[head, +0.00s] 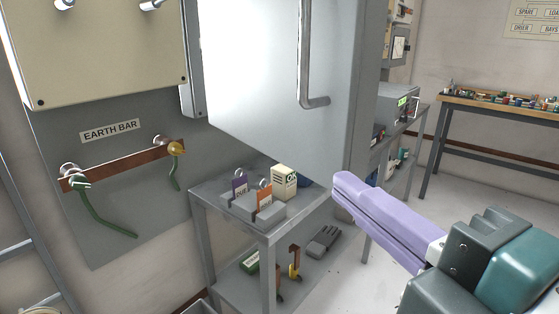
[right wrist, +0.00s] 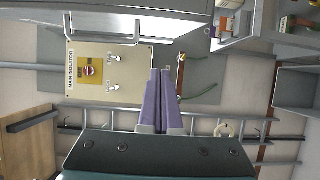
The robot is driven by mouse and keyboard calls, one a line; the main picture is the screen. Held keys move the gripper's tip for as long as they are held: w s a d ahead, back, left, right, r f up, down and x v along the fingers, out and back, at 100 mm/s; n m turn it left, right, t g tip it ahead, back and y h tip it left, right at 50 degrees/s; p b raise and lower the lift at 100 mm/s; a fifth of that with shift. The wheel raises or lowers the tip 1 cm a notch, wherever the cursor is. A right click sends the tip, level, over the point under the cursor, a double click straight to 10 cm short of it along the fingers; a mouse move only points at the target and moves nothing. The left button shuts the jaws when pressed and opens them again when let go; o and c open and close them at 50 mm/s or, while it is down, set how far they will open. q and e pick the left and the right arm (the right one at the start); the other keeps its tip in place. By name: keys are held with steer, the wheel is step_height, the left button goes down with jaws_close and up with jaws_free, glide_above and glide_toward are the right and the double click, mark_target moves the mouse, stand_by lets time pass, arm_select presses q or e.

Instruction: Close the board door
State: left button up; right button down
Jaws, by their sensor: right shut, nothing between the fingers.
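The board door is a large pale grey panel (head: 265,75) with a long bar handle (head: 306,65). In the head view it stands open, swung out from the wall above a small shelf unit. My right gripper (head: 345,186) has lilac fingers, shut and empty, with tips beside the door's lower right edge; whether they touch it I cannot tell. In the right wrist view, the shut fingers (right wrist: 160,75) point towards a cream panel (right wrist: 110,72) labelled as the main isolator. The door's pale surface (right wrist: 150,18) shows along the top there. My left gripper is not in view.
A grey shelf unit (head: 203,194) under the door carries padlocked boxes and a small cream device (head: 285,180). An earth bar (head: 120,166) is on the wall at left. A bench (head: 500,105) stands at back right. The floor between is clear.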

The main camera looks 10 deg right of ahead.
mark_target(331, 146)
steer(key=w, duration=0.3)
steer(key=w+p, duration=0.1)
steer(key=w, duration=0.3)
steer(key=w+d+p, duration=0.1)
steer(key=w, duration=0.2)
steer(key=shift+w+r, duration=0.1)
steer(key=shift+w, duration=0.1)
steer(key=shift+w+d, duration=0.2)
steer(key=shift+d, duration=0.25)
